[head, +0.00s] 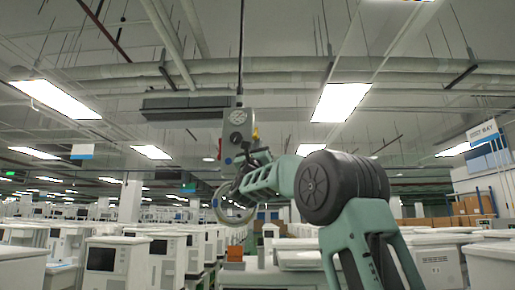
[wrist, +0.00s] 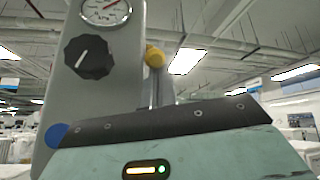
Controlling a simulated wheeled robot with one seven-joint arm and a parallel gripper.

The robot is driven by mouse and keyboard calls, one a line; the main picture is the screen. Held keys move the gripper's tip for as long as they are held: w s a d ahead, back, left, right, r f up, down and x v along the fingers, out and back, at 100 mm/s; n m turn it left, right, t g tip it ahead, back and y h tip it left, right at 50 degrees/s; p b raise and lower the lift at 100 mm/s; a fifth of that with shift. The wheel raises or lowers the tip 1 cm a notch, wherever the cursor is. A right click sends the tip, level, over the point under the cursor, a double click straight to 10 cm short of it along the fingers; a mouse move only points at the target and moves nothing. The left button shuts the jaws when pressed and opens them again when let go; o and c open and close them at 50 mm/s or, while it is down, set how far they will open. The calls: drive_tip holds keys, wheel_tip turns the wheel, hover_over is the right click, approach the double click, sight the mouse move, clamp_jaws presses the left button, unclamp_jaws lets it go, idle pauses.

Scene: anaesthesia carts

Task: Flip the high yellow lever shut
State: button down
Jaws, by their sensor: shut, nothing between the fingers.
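The high yellow lever shows as a rounded yellow end (wrist: 154,56) at the right edge of a grey panel (wrist: 115,95) in the wrist view. A narrow grey upright part stands below it; I cannot tell whether that is its stem. In the head view the yellow lever (head: 255,134) is small, at the right side of the grey panel (head: 237,122). My gripper (head: 254,150) is shut and empty, just below the lever. Its fingertips are hard to make out, and I cannot tell whether they touch the lever. The lever's lower end is hidden.
The panel carries a round gauge (wrist: 106,10), a black dial knob (wrist: 88,57) and a blue round part (wrist: 56,135). Rows of white carts (head: 105,262) fill the floor. The air around the panel looks free.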

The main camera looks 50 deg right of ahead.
sight(257, 135)
drive_tip(key=shift+s+a+r+y, duration=0.15)
drive_tip(key=shift+s+a+y, duration=0.1)
drive_tip(key=shift+y, duration=0.25)
drive_tip(key=shift+s+a+r+n+y+b, duration=0.35)
drive_tip(key=shift+r+y+b, duration=0.2)
drive_tip(key=shift+b, duration=0.2)
drive_tip(key=shift+s+a+r+n+y+b, duration=0.25)
drive_tip(key=shift+a+r+y+b, duration=0.25)
drive_tip(key=shift+b, duration=0.25)
drive_tip(key=shift+r, duration=0.35)
drive_tip(key=shift+s+r, duration=0.1)
drive_tip(key=shift+r, duration=0.05)
